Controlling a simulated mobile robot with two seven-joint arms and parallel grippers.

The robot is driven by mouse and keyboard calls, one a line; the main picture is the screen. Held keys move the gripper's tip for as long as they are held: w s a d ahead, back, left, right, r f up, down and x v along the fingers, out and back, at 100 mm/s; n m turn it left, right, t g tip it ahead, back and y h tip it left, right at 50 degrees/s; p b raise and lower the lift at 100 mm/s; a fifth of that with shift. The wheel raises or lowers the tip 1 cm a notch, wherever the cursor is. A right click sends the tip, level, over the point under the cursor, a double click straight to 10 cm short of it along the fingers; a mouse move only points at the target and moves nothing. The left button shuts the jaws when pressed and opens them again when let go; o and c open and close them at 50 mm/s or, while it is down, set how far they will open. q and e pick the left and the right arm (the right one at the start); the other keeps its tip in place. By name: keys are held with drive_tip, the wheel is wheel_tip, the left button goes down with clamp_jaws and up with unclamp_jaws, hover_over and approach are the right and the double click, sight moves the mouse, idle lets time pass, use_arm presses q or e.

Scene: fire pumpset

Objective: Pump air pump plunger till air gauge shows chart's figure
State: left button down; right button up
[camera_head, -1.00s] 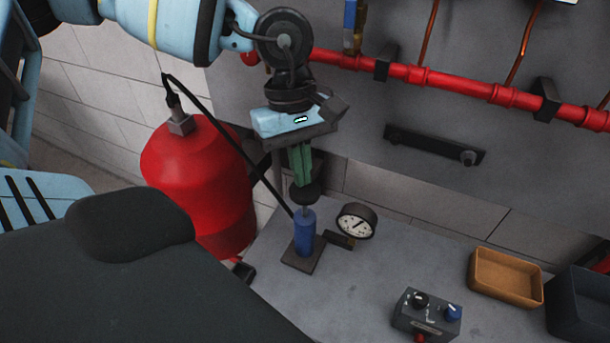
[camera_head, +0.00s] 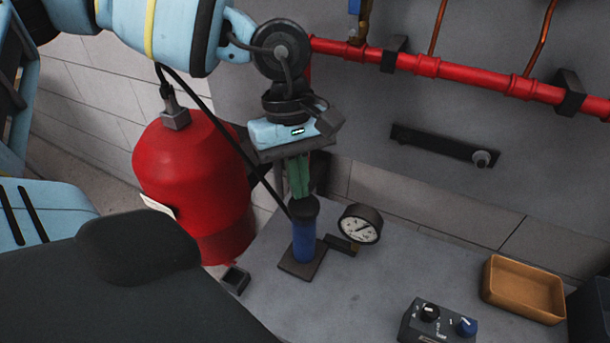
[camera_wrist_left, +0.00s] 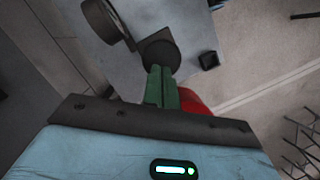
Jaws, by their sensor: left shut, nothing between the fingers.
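The blue air pump (camera_head: 303,242) stands upright on a small dark base plate on the grey bench. Its round black plunger knob (camera_head: 305,208) sits low, right at the top of the blue body. My left gripper (camera_head: 302,193) points down with its green fingers shut, their tips at the top of the knob and nothing between them. In the left wrist view the fingers (camera_wrist_left: 161,78) meet over the dark knob (camera_wrist_left: 160,57). The air gauge (camera_head: 360,225) has a white dial beside the pump; its figures are too small to read. No chart is readable. My right gripper is out of view.
A red tank (camera_head: 190,175) stands left of the bench, with a black hose above it. A grey control box (camera_head: 436,325) and a tan tray (camera_head: 524,289) are on the right of the bench. A red pipe (camera_head: 450,70) runs along the wall.

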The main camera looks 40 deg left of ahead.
use_arm(q)
drive_tip(key=shift+w+a+r, duration=0.15)
drive_tip(key=shift+w+a, duration=0.15)
drive_tip(key=shift+a, duration=0.25)
drive_tip(key=shift+w+a+r, duration=0.1)
drive_tip(key=shift+w+a, duration=0.15)
drive_tip(key=shift+a, duration=0.3)
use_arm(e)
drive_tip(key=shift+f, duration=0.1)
use_arm(q)
drive_tip(key=v, duration=0.7)
drive_tip(key=shift+r, duration=0.4)
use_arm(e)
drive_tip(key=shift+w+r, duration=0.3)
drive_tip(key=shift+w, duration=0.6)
use_arm(q)
drive_tip(key=shift+w+a, duration=0.1)
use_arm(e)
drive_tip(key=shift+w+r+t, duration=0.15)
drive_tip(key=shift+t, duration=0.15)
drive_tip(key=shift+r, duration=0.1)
